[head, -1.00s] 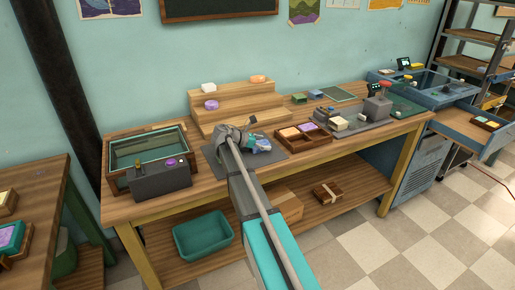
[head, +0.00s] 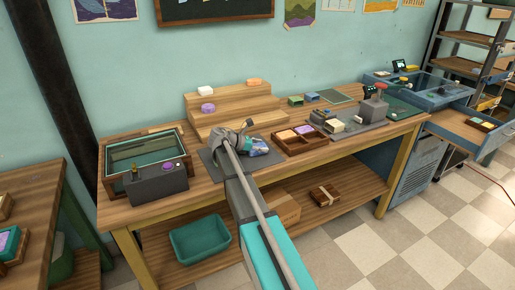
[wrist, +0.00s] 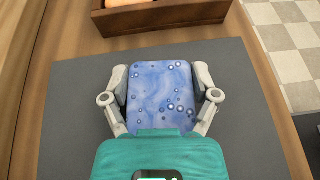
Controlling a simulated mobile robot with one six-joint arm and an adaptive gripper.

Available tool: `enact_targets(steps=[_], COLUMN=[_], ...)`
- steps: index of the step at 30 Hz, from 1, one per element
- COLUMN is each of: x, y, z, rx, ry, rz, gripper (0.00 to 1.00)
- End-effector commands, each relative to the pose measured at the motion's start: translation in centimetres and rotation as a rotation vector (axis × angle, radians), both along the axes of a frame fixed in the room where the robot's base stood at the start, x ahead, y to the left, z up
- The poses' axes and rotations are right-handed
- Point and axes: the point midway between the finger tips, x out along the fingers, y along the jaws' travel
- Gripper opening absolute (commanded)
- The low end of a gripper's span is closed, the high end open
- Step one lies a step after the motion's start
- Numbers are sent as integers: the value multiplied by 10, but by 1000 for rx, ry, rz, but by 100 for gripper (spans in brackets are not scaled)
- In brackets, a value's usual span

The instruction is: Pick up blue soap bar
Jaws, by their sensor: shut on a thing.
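The blue soap bar (wrist: 160,97) has a marbled blue face with small dark and pale bubbles. In the wrist view it lies between the two grey fingers of my gripper (wrist: 160,82), which are shut on its left and right sides. A dark grey mat (wrist: 75,120) is beneath it; I cannot tell whether the bar touches the mat. In the head view the bar (head: 259,150) shows in part beside my gripper (head: 250,146), over the mat on the wooden workbench. My arm hides part of both.
A divided wooden tray (head: 319,140) with soaps stands right of the mat. A glass-topped tank (head: 142,150) and a grey box (head: 158,185) stand left. Wooden steps (head: 245,105) with several soaps rise behind. A grey press (head: 373,110) stands farther right.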

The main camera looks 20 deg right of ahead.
Motion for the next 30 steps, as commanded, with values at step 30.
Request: enact_targets(steps=[30], x=[-37], y=[-28], z=[91], rx=[-1], ry=[0], rz=[-1], gripper=[26])
